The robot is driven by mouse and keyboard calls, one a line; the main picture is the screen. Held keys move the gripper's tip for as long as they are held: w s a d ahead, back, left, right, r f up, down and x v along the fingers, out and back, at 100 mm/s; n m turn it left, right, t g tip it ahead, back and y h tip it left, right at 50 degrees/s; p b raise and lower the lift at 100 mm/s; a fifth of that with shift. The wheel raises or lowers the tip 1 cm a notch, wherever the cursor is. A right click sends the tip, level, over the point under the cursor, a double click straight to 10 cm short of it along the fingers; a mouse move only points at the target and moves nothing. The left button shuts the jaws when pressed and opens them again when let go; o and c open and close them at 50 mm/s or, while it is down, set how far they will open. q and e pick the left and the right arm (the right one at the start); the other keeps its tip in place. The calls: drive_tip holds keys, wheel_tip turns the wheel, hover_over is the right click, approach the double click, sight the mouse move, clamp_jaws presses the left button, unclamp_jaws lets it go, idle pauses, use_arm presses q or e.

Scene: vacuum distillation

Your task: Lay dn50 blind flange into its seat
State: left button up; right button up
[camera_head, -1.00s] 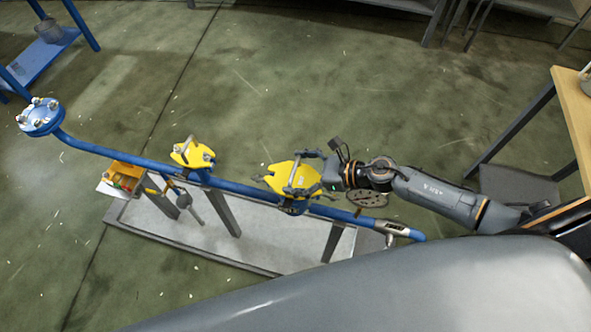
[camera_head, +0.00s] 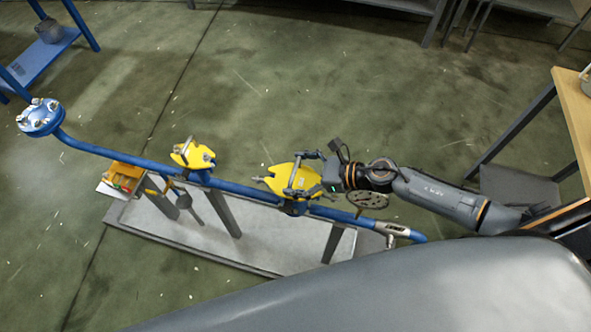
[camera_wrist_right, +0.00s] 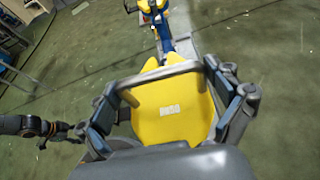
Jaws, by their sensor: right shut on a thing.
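The dn50 blind flange is a yellow notched plate (camera_head: 294,177) with a grey bar handle and a small white label. In the wrist view the flange (camera_wrist_right: 172,118) fills the space between the fingers. My right gripper (camera_head: 311,179) is shut on its handle; its two fingers (camera_wrist_right: 168,108) lie at either side. The flange is over or at a grey seat (camera_head: 295,207) on the blue pipe; whether it touches is hidden. A dark arm with an orange ring, apparently my left, ends in a gripper (camera_wrist_right: 72,131) at the wrist view's left; its jaws are unclear.
A second yellow plate (camera_head: 193,154) sits further left on the blue pipe (camera_head: 238,189). A bolted blue flange (camera_head: 41,117) is at the far end. A yellow tray (camera_head: 124,177) and a grey perforated disc (camera_head: 368,200) are beside the pipe.

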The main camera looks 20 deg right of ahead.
use_arm(q)
drive_tip(key=shift+f+b, duration=0.95)
drive_tip(key=shift+b, duration=0.05)
idle(5.3)
drive_tip(key=shift+r+p, duration=0.3)
drive_tip(key=shift+r, duration=0.05)
idle(0.5)
drive_tip(key=shift+f, duration=0.2)
idle(0.7)
